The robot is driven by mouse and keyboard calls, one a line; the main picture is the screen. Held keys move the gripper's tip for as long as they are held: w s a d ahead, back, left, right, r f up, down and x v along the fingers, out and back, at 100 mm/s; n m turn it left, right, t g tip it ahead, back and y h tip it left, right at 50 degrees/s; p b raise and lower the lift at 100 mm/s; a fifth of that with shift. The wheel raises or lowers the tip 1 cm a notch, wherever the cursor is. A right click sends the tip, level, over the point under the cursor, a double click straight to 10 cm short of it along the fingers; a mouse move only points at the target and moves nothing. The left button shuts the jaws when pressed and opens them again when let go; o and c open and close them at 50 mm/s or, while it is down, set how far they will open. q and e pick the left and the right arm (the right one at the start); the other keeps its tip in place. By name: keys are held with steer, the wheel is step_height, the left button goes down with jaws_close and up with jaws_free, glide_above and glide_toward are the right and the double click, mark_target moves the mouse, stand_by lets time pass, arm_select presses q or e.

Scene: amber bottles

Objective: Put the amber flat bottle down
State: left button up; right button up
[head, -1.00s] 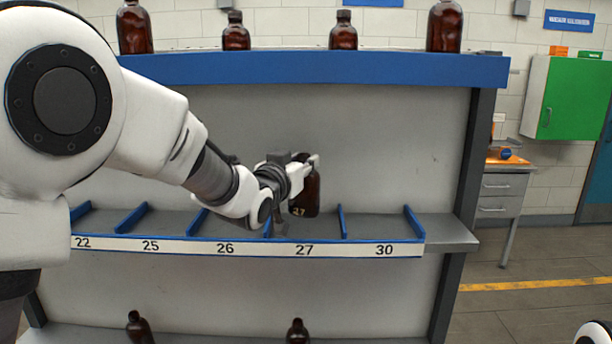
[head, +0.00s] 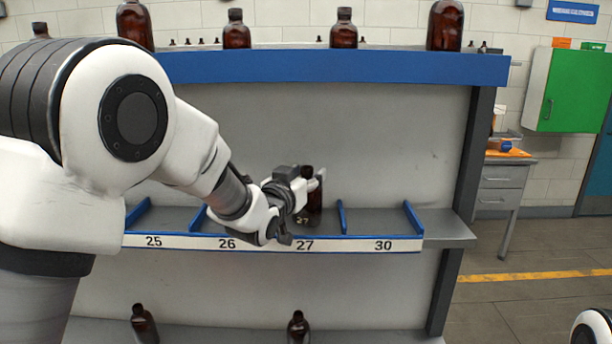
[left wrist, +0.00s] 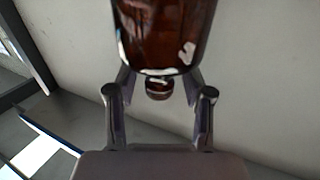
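The amber flat bottle (head: 315,205), dark brown with a small 27 on it, is upright in the shelf bay labelled 27. My left gripper (head: 310,184) is around it, with its fingers at the bottle's sides. In the left wrist view the bottle (left wrist: 165,35) fills the top middle, between the two fingers of the left gripper (left wrist: 160,82). I cannot tell whether its base touches the shelf (head: 378,222). The gripper hides part of the bottle. My right gripper is out of view.
Blue dividers (head: 341,216) separate the bays, and bay 30 to the right is empty. Other amber bottles stand on the top shelf (head: 330,66) and on the lower shelf (head: 230,336). A green cabinet (head: 568,92) and desk (head: 505,183) are at the right.

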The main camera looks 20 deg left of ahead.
arm_select(q)
steer(key=shift+r, duration=0.15)
steer(key=shift+s, duration=0.2)
steer(key=s+a+b, duration=0.1)
steer(key=s+b, duration=0.4)
steer(key=s, duration=0.6)
steer(key=shift+s+a, duration=0.2)
steer(key=shift+s, duration=0.1)
